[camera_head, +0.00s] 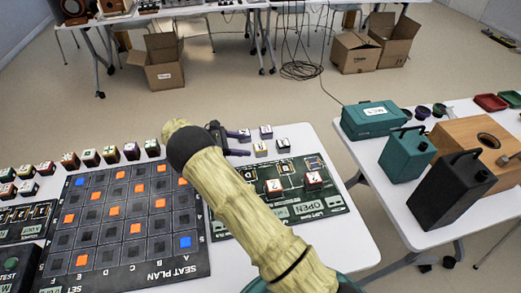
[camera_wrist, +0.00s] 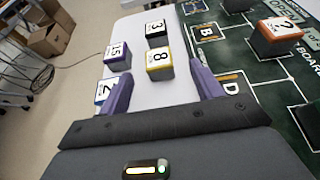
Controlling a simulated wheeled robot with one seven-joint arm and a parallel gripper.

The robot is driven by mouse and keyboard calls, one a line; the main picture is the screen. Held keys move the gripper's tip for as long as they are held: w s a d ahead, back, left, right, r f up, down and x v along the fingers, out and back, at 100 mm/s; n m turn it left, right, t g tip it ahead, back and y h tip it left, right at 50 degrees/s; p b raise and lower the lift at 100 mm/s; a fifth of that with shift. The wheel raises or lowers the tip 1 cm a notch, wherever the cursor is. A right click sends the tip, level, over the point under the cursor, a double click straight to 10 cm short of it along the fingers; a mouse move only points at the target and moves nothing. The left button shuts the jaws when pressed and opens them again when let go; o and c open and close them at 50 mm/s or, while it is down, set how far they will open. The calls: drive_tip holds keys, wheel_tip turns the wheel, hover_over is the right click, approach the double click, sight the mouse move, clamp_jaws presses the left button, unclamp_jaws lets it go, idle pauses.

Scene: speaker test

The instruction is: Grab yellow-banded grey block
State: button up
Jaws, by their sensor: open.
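The yellow-banded grey block (camera_wrist: 160,65), with an 8 on its white top, stands on the white table. It appears between and slightly ahead of my fingertips in the wrist view. In the head view the yellow-banded block (camera_head: 260,149) is just right of my gripper (camera_head: 249,143). My gripper is open and empty, its two purple fingers spread to either side in the wrist view (camera_wrist: 160,72). I cannot tell how high the fingertips are above the table. No finger is seen touching the block.
A purple-banded block (camera_wrist: 116,54) marked 15, a dark block (camera_wrist: 157,34) marked 3 and a blue-banded block (camera_wrist: 104,92) stand close by. The blue-banded one is near the left finger. A dark board (camera_wrist: 255,75) with an orange-banded block (camera_wrist: 275,38) lies to the right.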

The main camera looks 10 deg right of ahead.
sight(259, 147)
drive_tip(key=shift+x, duration=1.45)
drive_tip(key=shift+d+f, duration=0.1)
drive_tip(key=x, duration=0.5)
drive_tip(key=shift+w+f, duration=0.2)
drive_tip(key=shift+f, duration=0.1)
drive_tip(key=shift+a, duration=0.2)
drive_tip(key=shift+d, duration=0.1)
drive_tip(key=c, duration=1.1)
drive_tip(key=shift+r, duration=0.15)
wheel_tip(259, 147, up, 10)
drive_tip(key=shift+f+p, duration=0.1)
drive_tip(key=shift+p, duration=0.25)
